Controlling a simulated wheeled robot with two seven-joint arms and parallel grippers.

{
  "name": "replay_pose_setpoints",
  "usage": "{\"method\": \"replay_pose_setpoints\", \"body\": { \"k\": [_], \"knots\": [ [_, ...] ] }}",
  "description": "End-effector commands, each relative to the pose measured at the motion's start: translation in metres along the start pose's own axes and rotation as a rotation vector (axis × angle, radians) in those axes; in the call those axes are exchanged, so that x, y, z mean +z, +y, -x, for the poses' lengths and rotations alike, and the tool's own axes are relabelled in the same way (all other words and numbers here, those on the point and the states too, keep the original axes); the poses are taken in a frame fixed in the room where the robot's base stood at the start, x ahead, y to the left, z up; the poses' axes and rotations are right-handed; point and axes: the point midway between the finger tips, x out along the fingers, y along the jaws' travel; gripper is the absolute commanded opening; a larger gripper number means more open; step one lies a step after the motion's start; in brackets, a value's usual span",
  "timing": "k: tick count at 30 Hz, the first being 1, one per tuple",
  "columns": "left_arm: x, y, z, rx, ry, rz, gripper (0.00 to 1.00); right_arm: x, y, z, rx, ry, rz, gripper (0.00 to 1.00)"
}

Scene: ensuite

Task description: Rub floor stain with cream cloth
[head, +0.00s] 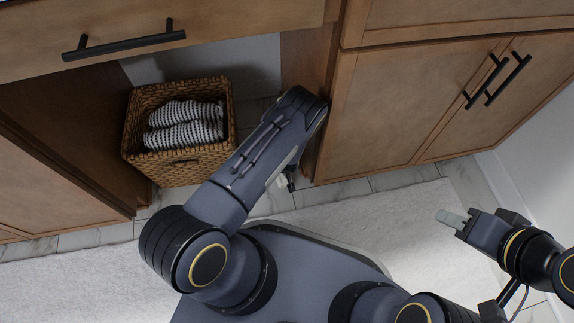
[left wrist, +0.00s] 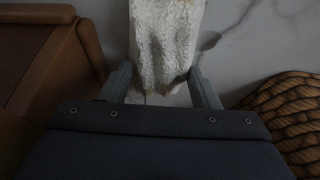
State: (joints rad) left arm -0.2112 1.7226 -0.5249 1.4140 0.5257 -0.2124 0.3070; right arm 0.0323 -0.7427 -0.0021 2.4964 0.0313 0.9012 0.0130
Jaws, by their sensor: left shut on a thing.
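In the left wrist view, my left gripper (left wrist: 162,84) is shut on the cream cloth (left wrist: 165,38), a crumpled, textured piece that hangs out beyond the fingers over the marble floor. A dark grey mark (left wrist: 211,41) shows on the floor just right of the cloth. I cannot tell whether it is the stain or a marble vein. In the head view my left arm reaches down by the cabinets and hides most of its gripper and the cloth. My right gripper (head: 453,219) is over the pale rug at the right, with nothing visible in it; its finger gap does not show.
A wicker basket (head: 179,167) with striped towels (head: 185,125) stands in the open cabinet bay; its side also shows in the left wrist view (left wrist: 288,112). Wooden cabinets (head: 408,101) flank the bay. A pale rug (head: 75,287) covers the floor in front.

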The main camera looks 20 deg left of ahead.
Motion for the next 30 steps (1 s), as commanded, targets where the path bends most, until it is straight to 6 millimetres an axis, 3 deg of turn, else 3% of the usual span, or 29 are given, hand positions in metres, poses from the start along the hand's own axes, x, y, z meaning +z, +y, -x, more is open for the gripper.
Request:
{"method": "replay_pose_setpoints", "body": {
  "k": [30],
  "knots": [
    [0.002,-0.062,-0.004,-0.003,-0.001,0.004,0.37,-0.003,-0.003,0.006,0.000,0.000,0.000,0.36]
  ]
}}
